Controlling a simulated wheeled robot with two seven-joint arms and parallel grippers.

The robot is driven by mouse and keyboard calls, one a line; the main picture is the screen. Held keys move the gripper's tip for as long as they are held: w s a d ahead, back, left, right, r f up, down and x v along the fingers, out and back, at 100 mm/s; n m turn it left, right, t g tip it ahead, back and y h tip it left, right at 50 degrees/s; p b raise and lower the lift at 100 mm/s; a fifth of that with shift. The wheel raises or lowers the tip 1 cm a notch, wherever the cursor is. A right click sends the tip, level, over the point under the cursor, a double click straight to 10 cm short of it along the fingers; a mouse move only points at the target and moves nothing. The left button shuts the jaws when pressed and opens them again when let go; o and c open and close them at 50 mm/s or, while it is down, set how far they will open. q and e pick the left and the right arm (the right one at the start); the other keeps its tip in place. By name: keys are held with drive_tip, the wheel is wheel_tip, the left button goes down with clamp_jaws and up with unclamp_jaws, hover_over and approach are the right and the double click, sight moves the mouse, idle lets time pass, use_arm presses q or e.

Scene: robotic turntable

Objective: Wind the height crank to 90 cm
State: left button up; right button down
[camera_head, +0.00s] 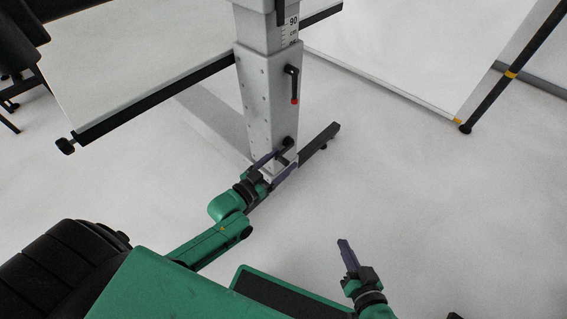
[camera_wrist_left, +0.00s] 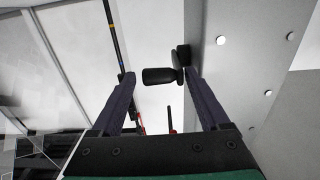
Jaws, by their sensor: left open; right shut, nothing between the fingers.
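The black height crank (camera_head: 285,146) sits low on the grey column (camera_head: 265,105). In the left wrist view its dark grip (camera_wrist_left: 160,76) points left from the hub (camera_wrist_left: 183,54). My left gripper (camera_head: 275,160) is open beside the crank; in the wrist view the grip lies between its spread fingertips, and I cannot tell whether they touch it. The height scale (camera_head: 292,30) on the inner column shows "90" and "cm" above the outer column's top edge, with another marking partly cut off below. My right gripper (camera_head: 346,255) is shut and empty, low over the floor.
A black lever with a red tip (camera_head: 294,86) is on the column above the crank. A black foot bar (camera_head: 320,143) extends from the column base. A white panel with a black rail (camera_head: 140,105) stands left, another white panel (camera_head: 400,50) right. The floor between is clear.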

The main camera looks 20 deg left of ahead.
use_arm(q)
drive_tip(key=shift+w+d, duration=0.25)
drive_tip(key=shift+w, duration=0.3)
clamp_jaws()
use_arm(e)
drive_tip(key=shift+f, duration=0.25)
use_arm(q)
drive_tip(key=shift+d, duration=0.1)
